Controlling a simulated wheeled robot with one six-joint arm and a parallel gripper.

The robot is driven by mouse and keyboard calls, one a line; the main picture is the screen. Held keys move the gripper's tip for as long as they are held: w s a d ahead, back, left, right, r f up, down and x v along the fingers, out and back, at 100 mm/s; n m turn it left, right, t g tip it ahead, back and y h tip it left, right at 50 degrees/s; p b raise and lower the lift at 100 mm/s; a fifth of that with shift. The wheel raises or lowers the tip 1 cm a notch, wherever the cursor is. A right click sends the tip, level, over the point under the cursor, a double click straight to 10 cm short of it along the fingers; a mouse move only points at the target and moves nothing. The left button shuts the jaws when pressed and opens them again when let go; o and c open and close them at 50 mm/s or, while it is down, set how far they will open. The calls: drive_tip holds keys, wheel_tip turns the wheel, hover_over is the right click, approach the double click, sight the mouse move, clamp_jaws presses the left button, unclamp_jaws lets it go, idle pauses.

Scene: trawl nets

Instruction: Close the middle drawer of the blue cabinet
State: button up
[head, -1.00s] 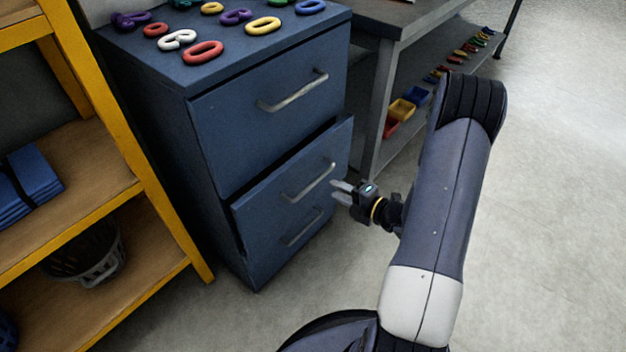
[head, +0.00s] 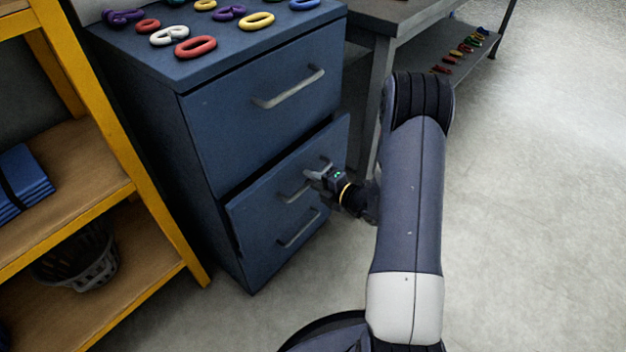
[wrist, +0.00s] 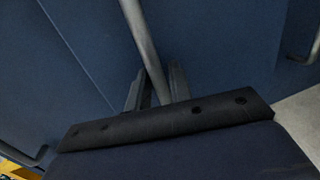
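The blue cabinet (head: 150,125) stands left of centre in the head view, with three drawers. The middle drawer (head: 250,215) stands out a little from the cabinet, with a dark gap along its top edge. The top and bottom drawers look flush. My gripper (head: 313,175) is at the middle drawer's metal handle (head: 291,194), partly covering it. In the wrist view, a handle bar (wrist: 141,38) runs between the two fingers of my gripper (wrist: 158,82). I cannot tell whether the fingers are pressed on the bar or only around it.
Several coloured rings, such as a red one (head: 195,47), lie on the cabinet top. A yellow-framed shelf (head: 150,195) with a basket (head: 85,262) stands close on the left. A grey workbench (head: 390,35) is behind on the right. The floor (head: 530,200) at right is clear.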

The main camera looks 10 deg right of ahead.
clamp_jaws()
drive_tip(key=x, duration=0.4)
drive_tip(key=shift+w+r, duration=0.1)
drive_tip(key=shift+r, duration=0.35)
drive_tip(key=shift+o, duration=1.2)
unclamp_jaws()
drive_tip(key=shift+w+a, duration=0.1)
drive_tip(key=shift+a, duration=0.05)
